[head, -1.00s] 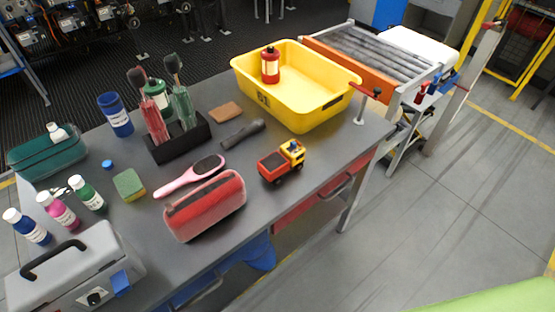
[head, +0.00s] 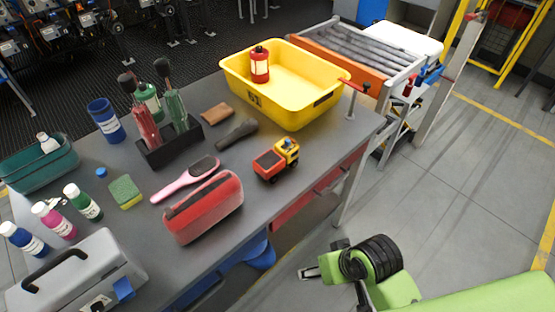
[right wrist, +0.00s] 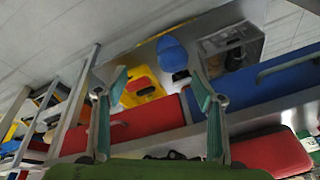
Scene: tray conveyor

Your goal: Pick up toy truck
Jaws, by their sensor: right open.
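The toy truck (head: 276,160), with a red bed and a yellow cab, stands upright on the grey table near its right edge. It is between the red case and the yellow bin. My right gripper (head: 310,270) is low at the lower right, beyond the table's edge and well apart from the truck. In the right wrist view its two fingers (right wrist: 158,76) are spread with nothing held between them. I cannot make out the truck for sure in that view. My left gripper is not in view.
The yellow bin (head: 310,109) holds a red bottle (head: 260,66). A red case (head: 203,208), a pink brush (head: 185,181) and a dark flashlight (head: 237,134) lie near the truck. A red drawer (right wrist: 140,122) and a blue drawer (right wrist: 278,84) show in the right wrist view.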

